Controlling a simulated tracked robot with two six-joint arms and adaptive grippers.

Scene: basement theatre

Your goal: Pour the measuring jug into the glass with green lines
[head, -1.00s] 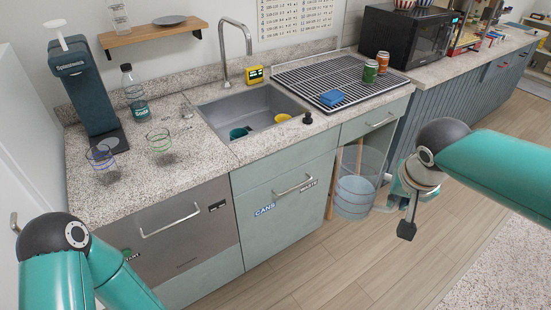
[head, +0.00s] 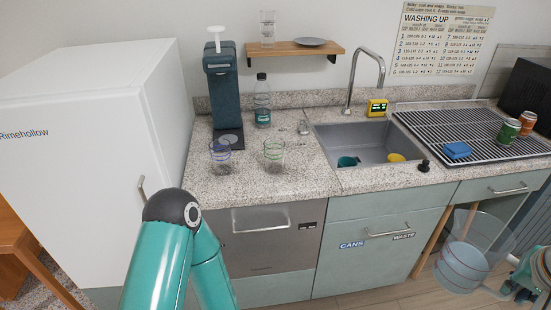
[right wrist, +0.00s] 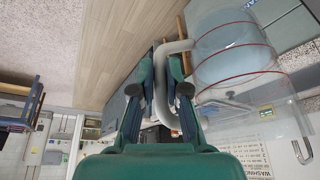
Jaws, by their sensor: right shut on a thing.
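The measuring jug (head: 466,262) is clear with red lines and looks pale blue in its lower part. It is upright in front of the counter cabinets, below the worktop, at the head view's lower right. My right gripper (head: 520,284) is at its right side. In the right wrist view the gripper (right wrist: 171,88) is shut on the grey handle of the jug (right wrist: 238,62). The glass with green lines (head: 274,156) stands upright on the counter left of the sink, far from the jug. A glass with blue lines (head: 220,157) stands left of it. My left gripper is out of view.
A soda machine (head: 221,88) and a bottle (head: 262,103) stand behind the glasses. The sink (head: 345,140), holding a teal and a yellow item, and a tap (head: 380,70) lie between glass and jug. A drying rack (head: 460,130) with cans is at right. A white fridge (head: 85,130) is at left.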

